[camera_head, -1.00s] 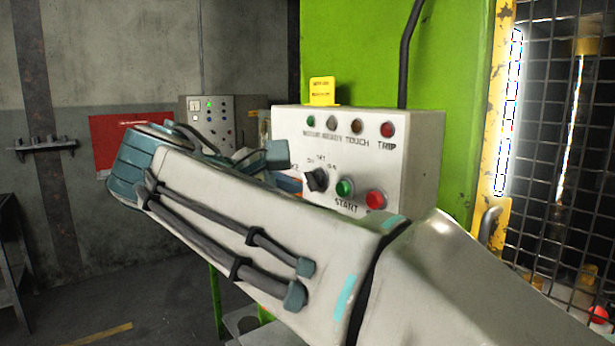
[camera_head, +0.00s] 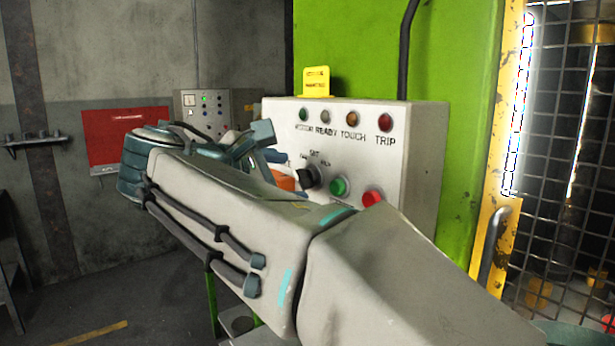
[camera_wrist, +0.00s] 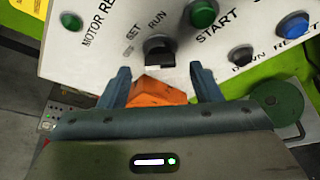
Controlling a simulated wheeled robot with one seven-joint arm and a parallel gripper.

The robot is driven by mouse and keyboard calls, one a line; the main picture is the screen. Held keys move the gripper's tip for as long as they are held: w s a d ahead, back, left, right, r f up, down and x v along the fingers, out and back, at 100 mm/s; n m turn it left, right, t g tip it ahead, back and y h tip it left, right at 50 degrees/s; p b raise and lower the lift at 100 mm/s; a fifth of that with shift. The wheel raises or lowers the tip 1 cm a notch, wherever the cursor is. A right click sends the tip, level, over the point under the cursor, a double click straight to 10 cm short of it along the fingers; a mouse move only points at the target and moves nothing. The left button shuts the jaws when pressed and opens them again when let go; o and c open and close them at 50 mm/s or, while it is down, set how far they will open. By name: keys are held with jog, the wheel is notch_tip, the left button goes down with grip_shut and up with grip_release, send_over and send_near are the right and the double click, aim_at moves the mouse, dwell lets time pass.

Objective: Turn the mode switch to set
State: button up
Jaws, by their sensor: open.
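The mode switch is a black rotary knob (camera_head: 309,178) on the white control box (camera_head: 420,150), with small position labels above it. In the wrist view the knob (camera_wrist: 160,55) sits below the labels SET and RUN. My gripper (camera_wrist: 160,82) is open, its two blue-grey fingers reaching toward the panel on either side below the knob. The knob is ahead of the fingertips and does not look gripped. An orange part (camera_wrist: 157,92) shows between the fingers. In the head view my arm hides the lower left of the box, and the fingertips are hard to make out.
A green START button (camera_head: 338,187) and a red button (camera_head: 372,198) sit right of the knob. Indicator lamps (camera_head: 351,117) line the top. A blue button (camera_wrist: 293,25) shows in the wrist view. A yellow-framed mesh guard (camera_head: 565,150) stands at right.

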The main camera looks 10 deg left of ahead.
aim_at(301, 179)
jog(key=shift+x, duration=1.5)
jog(key=c, duration=1)
